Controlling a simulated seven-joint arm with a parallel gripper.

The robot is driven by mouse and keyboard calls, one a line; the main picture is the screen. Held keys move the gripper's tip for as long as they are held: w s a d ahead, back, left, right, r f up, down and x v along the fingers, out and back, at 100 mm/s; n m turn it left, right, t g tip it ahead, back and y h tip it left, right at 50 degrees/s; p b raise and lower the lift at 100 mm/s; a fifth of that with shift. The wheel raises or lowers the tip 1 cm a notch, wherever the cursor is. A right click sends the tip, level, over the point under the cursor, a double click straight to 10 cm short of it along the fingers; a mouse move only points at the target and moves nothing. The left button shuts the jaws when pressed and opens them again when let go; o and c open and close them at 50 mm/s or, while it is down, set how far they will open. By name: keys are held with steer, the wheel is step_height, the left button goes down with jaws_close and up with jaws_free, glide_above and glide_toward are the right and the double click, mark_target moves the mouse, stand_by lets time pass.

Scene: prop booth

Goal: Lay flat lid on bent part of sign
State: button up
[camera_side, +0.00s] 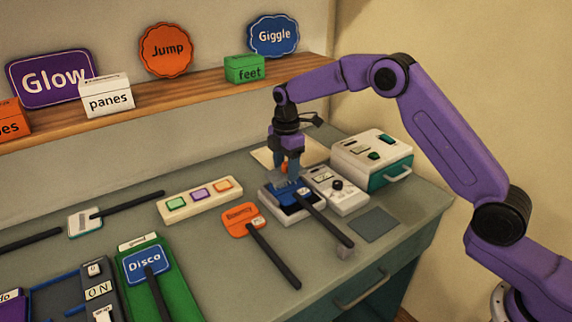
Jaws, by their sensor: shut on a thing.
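My gripper (287,179) points down and is shut at the far end of a blue sign (296,194) with a long dark handle. What it grips is small and partly hidden by the fingers; I cannot tell whether it is the flat lid or part of the sign. The blue sign lies across a grey and white box (271,202), its handle sloping toward the front right. Its bent part is not clear from here. A flat dark grey square (375,224) lies on the table to the right.
A white switch box (338,192) and a white and teal drawer box (372,157) stand close on the right. An orange sign with a dark handle (240,218) lies left. Open table lies around the orange sign.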

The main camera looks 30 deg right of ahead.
steer(key=shift+f, duration=0.1)
stand_by(0.6)
steer(key=shift+f, duration=0.8)
steer(key=shift+f, duration=0.85)
stand_by(1.5)
steer(key=o, duration=1.4)
steer(key=shift+o, duration=0.2)
steer(key=shift+o, duration=0.5)
steer(key=shift+r, duration=4)
